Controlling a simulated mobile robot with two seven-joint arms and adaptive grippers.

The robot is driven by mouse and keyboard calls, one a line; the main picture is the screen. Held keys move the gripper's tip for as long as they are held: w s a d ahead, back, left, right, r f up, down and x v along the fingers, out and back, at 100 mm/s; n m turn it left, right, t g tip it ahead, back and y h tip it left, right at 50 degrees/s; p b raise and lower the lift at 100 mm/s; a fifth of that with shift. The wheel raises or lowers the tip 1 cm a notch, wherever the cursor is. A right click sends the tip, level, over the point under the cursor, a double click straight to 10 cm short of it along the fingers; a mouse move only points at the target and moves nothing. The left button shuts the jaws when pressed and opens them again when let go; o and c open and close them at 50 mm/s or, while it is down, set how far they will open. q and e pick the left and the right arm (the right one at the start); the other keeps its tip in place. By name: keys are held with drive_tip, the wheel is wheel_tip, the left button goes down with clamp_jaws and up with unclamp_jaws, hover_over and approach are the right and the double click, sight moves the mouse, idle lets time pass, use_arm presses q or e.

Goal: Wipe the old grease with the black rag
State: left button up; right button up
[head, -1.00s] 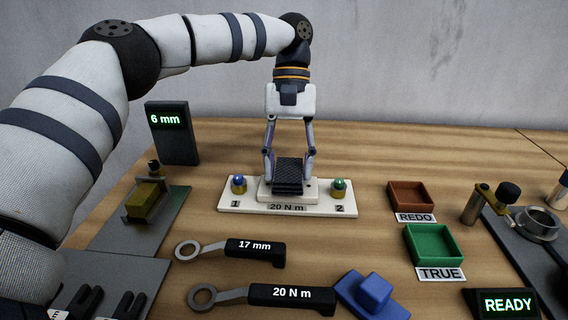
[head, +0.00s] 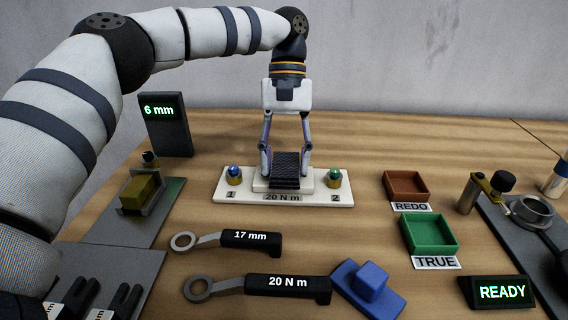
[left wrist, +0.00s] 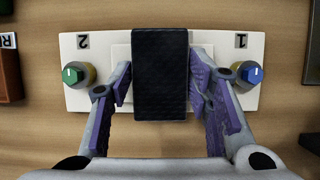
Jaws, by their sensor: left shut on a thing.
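The black rag (head: 286,167) is a dark, textured block. It stands at the raised middle of the white plate (head: 224,194), marked 20 N m. My left gripper (head: 286,174) points down, shut on the rag, with a finger on each side. In the left wrist view the rag (left wrist: 160,75) lies between the purple-padded fingers (left wrist: 160,93) and covers the middle of the plate (left wrist: 110,102). No grease shows; the surface under the rag is hidden. A blue-topped fitting (head: 234,175) stands at mark 1 and a green-topped one (head: 334,178) at mark 2. My right gripper is not in view.
Two wrenches, 17 mm (head: 250,239) and 20 N m (head: 290,286), and a blue block (head: 370,280) lie in front. The REDO tray (head: 408,186) and TRUE tray (head: 430,234) are right. A 6 mm display (head: 166,130) stands back left.

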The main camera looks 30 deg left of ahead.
use_arm(q)
drive_tip(key=shift+w+d+f+b, duration=0.2)
drive_tip(key=shift+w+d, duration=0.1)
drive_tip(key=shift+d, duration=0.15)
drive_tip(key=shift+w+d+f+b, duration=0.15)
drive_tip(key=shift+w+d, duration=0.1)
drive_tip(key=shift+d, duration=0.2)
drive_tip(key=shift+w+d, duration=0.15)
drive_tip(key=shift+d, duration=0.15)
drive_tip(key=shift+r, duration=0.15)
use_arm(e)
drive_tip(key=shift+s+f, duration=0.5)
use_arm(q)
drive_tip(key=shift+r, duration=0.15)
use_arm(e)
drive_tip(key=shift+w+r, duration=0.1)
use_arm(q)
drive_tip(key=a, duration=0.1)
drive_tip(key=s+a+p, duration=0.1)
drive_tip(key=a, duration=0.1)
drive_tip(key=shift+s+a+r, duration=0.1)
drive_tip(key=shift+s+r, duration=0.25)
drive_tip(key=shift+s, duration=0.05)
drive_tip(key=shift+s+a, duration=0.2)
drive_tip(key=shift+a, duration=0.1)
drive_tip(key=shift+f, duration=0.15)
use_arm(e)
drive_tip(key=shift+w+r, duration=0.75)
